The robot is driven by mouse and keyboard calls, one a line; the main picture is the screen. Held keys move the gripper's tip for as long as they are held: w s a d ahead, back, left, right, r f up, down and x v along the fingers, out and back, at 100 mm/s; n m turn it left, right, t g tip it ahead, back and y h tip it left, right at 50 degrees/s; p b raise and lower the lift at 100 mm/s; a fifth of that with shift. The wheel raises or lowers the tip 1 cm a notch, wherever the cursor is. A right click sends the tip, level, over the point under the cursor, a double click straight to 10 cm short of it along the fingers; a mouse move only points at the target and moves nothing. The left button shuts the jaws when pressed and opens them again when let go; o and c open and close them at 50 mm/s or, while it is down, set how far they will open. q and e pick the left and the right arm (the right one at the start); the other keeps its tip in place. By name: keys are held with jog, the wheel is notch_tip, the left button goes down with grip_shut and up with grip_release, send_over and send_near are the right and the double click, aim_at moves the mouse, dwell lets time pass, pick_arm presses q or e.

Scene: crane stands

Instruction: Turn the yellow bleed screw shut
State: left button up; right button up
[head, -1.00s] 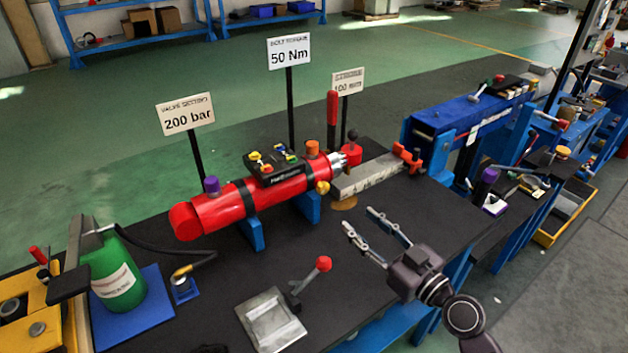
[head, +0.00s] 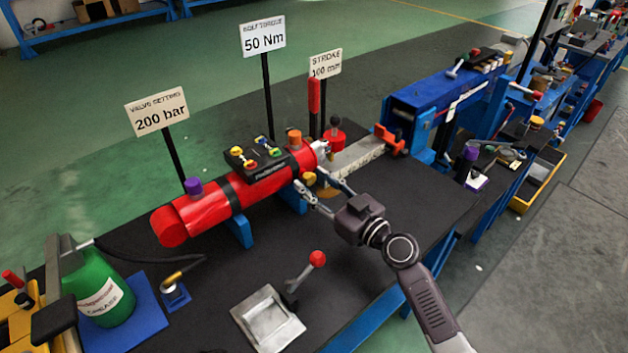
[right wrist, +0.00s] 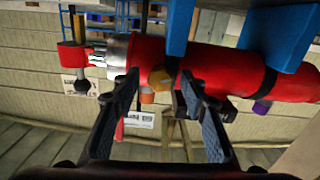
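The yellow bleed screw (head: 309,178) is a small knob on the side of the red cylinder (head: 205,210), near its silver end. It also shows in the right wrist view (right wrist: 161,78) as a faceted yellow head against the red body. My right gripper (head: 311,180) is open, with one finger on each side of the screw as seen in both views. In the right wrist view the fingers (right wrist: 160,82) are apart, with a gap between them and the screw. I cannot tell whether either finger touches it. My left gripper is not in view.
Yellow and green valve knobs sit on a black block (head: 256,158) on top of the cylinder. A grey bar (head: 352,160) lies beyond the silver end. The dark bench top (head: 420,200) to the right is clear.

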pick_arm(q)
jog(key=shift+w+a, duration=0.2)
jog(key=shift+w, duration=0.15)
pick_arm(e)
grip_shut()
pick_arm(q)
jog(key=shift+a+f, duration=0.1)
pick_arm(e)
jog(key=m+b, duration=0.1)
jog(key=m, duration=0.1)
jog(key=shift+m, duration=0.3)
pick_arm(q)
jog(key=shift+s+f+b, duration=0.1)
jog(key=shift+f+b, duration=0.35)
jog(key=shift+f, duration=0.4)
pick_arm(e)
jog(key=shift+m, duration=2.1)
grip_release()
